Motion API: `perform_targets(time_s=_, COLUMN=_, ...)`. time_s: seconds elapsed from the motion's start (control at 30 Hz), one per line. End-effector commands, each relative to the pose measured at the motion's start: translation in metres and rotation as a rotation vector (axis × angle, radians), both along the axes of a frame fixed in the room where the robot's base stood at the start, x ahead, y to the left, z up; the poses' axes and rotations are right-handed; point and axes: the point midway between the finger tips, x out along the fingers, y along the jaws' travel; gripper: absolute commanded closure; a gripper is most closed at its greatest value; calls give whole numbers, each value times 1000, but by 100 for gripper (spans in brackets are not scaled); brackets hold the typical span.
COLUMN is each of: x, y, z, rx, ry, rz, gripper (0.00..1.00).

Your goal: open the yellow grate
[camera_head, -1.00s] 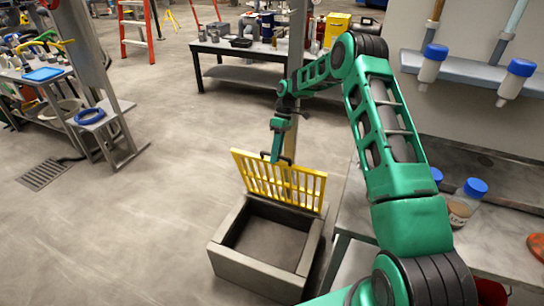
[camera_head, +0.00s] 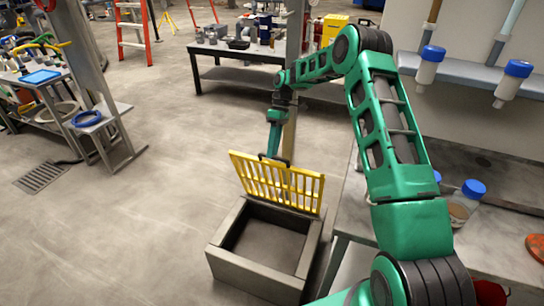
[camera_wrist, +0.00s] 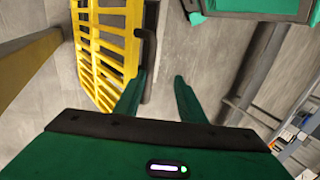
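The yellow grate (camera_head: 277,183) stands raised, nearly upright, along the far edge of a square grey box (camera_head: 255,275) on the floor. The box's opening is uncovered. My gripper (camera_head: 275,158) is at the grate's top edge, behind it, partly hidden by it. In the wrist view the grate (camera_wrist: 105,50) fills the left, with a dark handle (camera_wrist: 149,48) on its side. My gripper's fingers (camera_wrist: 158,88) are apart with nothing between them. The left finger is close to the handle's end; I cannot tell if they touch.
A grey bench (camera_head: 350,220) with bottles is at the right, close to my arm. A metal post (camera_head: 292,130) stands behind the grate. A dark table (camera_head: 240,75) is at the back. The floor left of the box is clear.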

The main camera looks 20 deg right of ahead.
Motion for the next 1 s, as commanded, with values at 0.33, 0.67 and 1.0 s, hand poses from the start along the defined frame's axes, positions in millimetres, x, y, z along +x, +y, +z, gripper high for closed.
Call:
perform_targets(time_s=0.33, x=-32, y=62, z=41, rx=2, ry=-3, rz=9, gripper=69)
perform_targets(time_s=0.67, x=-50, y=96, z=64, rx=1, ry=-2, rz=7, gripper=69)
perform_targets(time_s=1.0, x=-53, y=102, z=67, rx=2, ry=-2, rz=7, gripper=69)
